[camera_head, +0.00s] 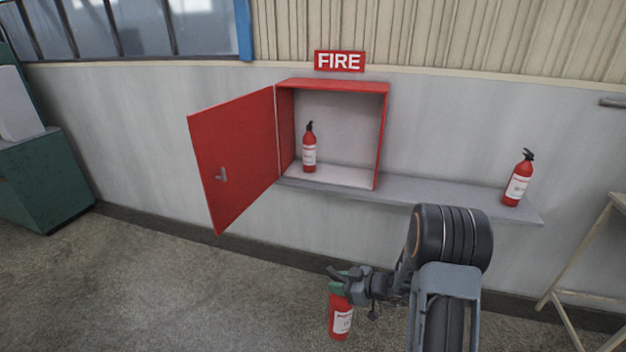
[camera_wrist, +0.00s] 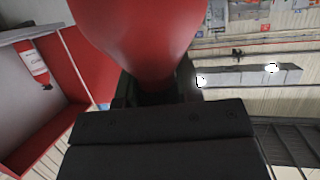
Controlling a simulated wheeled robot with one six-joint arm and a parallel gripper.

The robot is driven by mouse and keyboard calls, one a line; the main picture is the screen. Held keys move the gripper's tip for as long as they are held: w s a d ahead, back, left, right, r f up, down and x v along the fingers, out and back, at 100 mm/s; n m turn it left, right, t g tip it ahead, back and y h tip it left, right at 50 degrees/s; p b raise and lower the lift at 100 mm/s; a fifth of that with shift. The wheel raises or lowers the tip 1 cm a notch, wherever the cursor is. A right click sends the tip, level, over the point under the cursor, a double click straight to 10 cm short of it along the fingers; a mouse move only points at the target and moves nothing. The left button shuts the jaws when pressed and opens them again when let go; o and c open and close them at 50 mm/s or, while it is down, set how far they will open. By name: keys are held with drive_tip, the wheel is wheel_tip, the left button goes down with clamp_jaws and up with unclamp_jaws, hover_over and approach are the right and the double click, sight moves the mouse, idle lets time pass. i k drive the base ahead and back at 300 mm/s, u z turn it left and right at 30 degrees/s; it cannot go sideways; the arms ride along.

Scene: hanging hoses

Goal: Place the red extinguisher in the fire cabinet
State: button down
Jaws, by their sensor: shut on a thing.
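The open fire cabinet (camera_head: 382,135) is a red box on the wall, its red door (camera_head: 235,158) swung out to the left. One red extinguisher (camera_head: 309,151) stands upright inside, left of the middle; the floor to its right is bare. My gripper (camera_head: 345,283) is shut on another red extinguisher (camera_head: 340,317), which has a green collar and a white label. It hangs roughly upright, in front of and below the cabinet. In the wrist view the held extinguisher (camera_wrist: 140,40) fills the top middle, and the cabinet (camera_wrist: 70,70) shows at left.
A third red extinguisher (camera_head: 518,180) stands, slightly tilted in the picture, on the right of the grey ledge (camera_head: 440,193). A FIRE sign (camera_head: 339,61) is above the cabinet. A green cabinet (camera_head: 45,180) is at left, a wooden frame (camera_head: 580,245) at right. The floor between is clear.

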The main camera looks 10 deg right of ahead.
sight(330, 172)
drive_tip(key=u, duration=0.65)
drive_tip(key=i, duration=1.45)
drive_tip(key=z, duration=0.65)
